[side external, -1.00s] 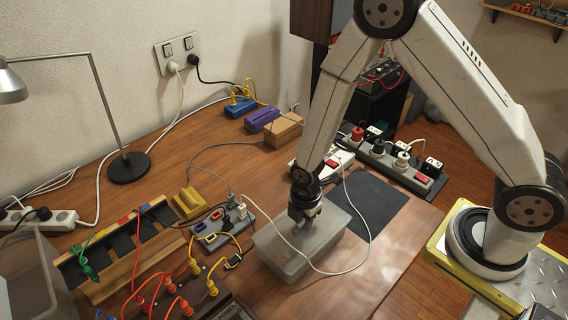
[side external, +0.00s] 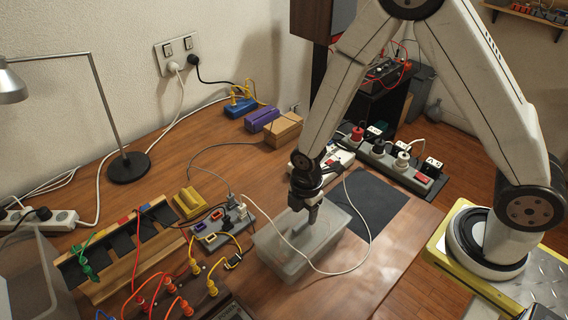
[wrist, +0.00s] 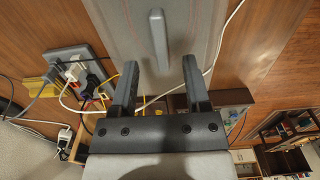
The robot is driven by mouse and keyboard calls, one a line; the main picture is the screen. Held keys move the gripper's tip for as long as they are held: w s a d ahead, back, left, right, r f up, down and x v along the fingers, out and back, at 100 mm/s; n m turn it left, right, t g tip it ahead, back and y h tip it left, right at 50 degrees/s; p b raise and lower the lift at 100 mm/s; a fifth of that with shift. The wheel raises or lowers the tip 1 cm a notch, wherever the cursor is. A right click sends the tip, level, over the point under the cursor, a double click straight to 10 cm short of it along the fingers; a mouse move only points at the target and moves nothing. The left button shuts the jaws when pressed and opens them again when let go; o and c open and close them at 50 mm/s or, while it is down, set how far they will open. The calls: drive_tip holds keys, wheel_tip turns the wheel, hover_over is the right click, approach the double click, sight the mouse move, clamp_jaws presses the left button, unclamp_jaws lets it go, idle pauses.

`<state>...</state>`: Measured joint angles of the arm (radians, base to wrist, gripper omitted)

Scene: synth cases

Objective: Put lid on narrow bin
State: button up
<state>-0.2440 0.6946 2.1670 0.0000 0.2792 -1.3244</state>
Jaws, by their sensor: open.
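A translucent grey narrow bin (side external: 280,262) stands on the wooden table, below my gripper. A flat grey lid (side external: 277,228) lies over its top and looks level; the seam is too small to judge exactly. In the wrist view the lid (wrist: 120,20) shows a raised bar handle (wrist: 158,38) along its middle. My gripper (side external: 313,222) is over the lid. In the wrist view my gripper (wrist: 160,66) is open, with the fingers apart on either side of the handle's near end and nothing held between them.
A white cable (side external: 362,225) loops over the lid area. A grey power strip with plugs (side external: 225,228) stands to the left of the bin. A dark mat (side external: 372,205) lies to the right. A larger open translucent container (side external: 30,275) is at the far left.

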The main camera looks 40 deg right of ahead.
sight(304, 221)
drive_tip(key=shift+r, duration=2.1)
drive_tip(key=shift+d+r+m, duration=0.25)
drive_tip(key=shift+r+m, duration=0.1)
drive_tip(key=shift+m, duration=0.15)
drive_tip(key=s+d+r+m+t, duration=0.1)
drive_tip(key=d+r+m, duration=0.3)
drive_tip(key=m, duration=0.4)
drive_tip(key=s+d+r+m+t, duration=0.1)
drive_tip(key=s+d+r+m, duration=0.3)
drive_tip(key=m, duration=0.5)
drive_tip(key=shift+s+r+t, duration=0.3)
drive_tip(key=shift+r, duration=0.65)
